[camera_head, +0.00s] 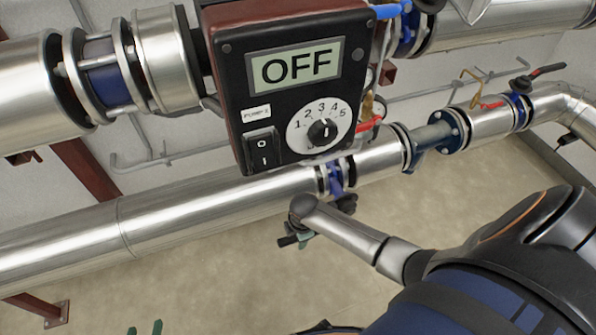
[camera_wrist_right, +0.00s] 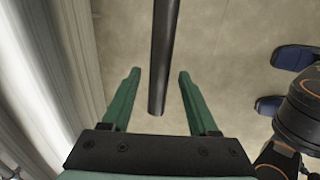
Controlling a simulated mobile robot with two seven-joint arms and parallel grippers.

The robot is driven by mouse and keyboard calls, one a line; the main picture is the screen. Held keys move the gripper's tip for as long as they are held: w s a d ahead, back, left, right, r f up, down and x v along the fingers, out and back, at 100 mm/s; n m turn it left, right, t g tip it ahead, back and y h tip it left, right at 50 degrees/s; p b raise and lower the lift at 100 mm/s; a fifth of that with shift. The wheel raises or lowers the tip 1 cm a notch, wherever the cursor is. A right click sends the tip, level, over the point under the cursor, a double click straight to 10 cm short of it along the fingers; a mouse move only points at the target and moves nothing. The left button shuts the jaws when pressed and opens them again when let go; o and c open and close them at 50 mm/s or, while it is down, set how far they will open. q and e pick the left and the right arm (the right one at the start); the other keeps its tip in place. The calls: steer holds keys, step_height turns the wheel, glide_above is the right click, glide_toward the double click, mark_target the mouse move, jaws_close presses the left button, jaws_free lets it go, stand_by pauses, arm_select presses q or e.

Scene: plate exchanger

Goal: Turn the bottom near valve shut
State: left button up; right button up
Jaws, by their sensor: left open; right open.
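The bottom near valve is likely the blue flanged valve (camera_head: 335,177) on the lower steel pipe, below the control box; a dark part (camera_head: 345,203) shows at its underside. My right arm reaches in from the right, and its gripper (camera_head: 295,239) is mostly hidden behind my own wrist link. In the right wrist view the right gripper (camera_wrist_right: 160,72) is open, its green fingers on either side of a black bar (camera_wrist_right: 162,50), likely the valve lever. A gap shows on each side. My left gripper (camera_head: 144,330) shows only its green fingertips, apart, at the bottom edge.
The control box (camera_head: 295,85) reads OFF and hangs above the lower pipe (camera_head: 190,212). An upper pipe (camera_head: 25,85) runs behind it. Another blue valve (camera_head: 519,108) with a dark lever is at the far right. A red-brown support (camera_head: 85,175) stands left. The floor below is clear.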

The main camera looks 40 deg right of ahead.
steer(key=shift+c, duration=0.2)
jaws_close()
stand_by(1.1)
